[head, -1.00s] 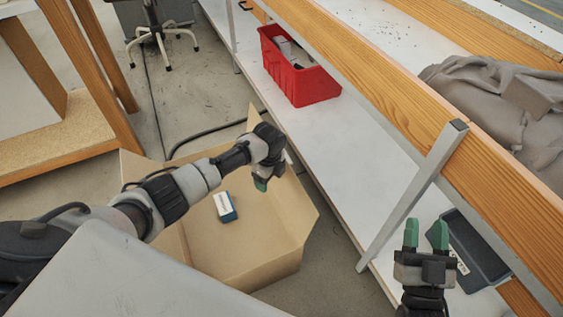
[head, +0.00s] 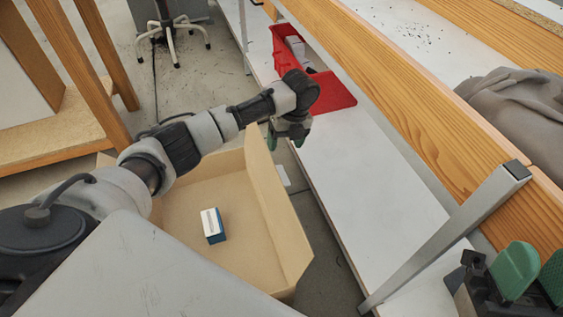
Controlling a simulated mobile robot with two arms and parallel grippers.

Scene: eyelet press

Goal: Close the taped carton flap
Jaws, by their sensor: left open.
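An open brown carton (head: 178,215) stands on the floor below my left arm. Its right-hand cardboard flap (head: 277,208) stands up at a slant along the carton's right side. I cannot make out any tape. A small blue and white box (head: 213,226) lies inside on the carton's bottom. My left gripper (head: 287,137) is open, with green fingertips pointing down, above and beyond the flap's far end. I cannot tell whether it touches the flap. My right gripper (head: 533,275) is at the lower right, its green fingers apart and empty, partly cut off by the frame.
A red bin (head: 335,93) sits on the white lower shelf (head: 350,185) right of the carton. A slanted metal strut (head: 450,235) and a wooden bench edge (head: 430,110) stand at right. A wheeled chair base (head: 172,35) is at the back.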

